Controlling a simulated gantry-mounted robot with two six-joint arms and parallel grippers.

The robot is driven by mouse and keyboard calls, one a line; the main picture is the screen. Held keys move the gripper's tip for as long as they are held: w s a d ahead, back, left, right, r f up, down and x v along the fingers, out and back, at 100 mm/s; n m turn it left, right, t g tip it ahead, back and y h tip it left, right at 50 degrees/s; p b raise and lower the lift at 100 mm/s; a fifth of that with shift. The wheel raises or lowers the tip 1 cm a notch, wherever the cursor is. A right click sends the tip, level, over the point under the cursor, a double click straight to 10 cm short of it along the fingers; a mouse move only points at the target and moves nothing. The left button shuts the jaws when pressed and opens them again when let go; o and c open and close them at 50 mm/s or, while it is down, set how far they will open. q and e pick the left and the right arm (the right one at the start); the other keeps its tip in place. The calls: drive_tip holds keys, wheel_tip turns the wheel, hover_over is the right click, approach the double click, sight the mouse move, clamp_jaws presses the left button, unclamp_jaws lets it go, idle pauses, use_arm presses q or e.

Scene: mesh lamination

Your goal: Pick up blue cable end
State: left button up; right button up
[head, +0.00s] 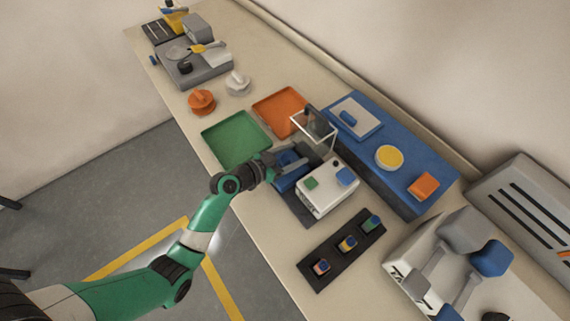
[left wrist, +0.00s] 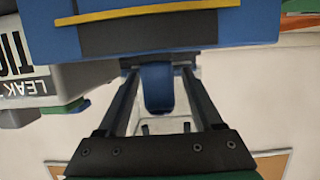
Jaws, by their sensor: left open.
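My left gripper (head: 279,164) reaches in over the dark and blue fixture (head: 289,178) in front of the green tray. In the left wrist view the left gripper (left wrist: 158,78) has its two dark fingers apart. A blue rounded piece (left wrist: 157,90) shows between the fingers, with visible gaps on both sides; I cannot tell whether it is the blue cable end. No cable can be made out clearly in either view. The far fingertips are partly hidden by a blue block (left wrist: 190,35) with a yellow stripe. My right gripper is not in view.
A white-topped box (head: 328,190) and a clear cover (head: 314,125) stand right beside the gripper. Green (head: 236,140) and orange (head: 280,110) trays lie behind. A black strip (head: 342,250) holds small coloured pieces. A labelled leak box (left wrist: 25,75) shows at left.

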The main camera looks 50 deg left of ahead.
use_arm(q)
clamp_jaws()
drive_tip(key=shift+r, duration=0.15)
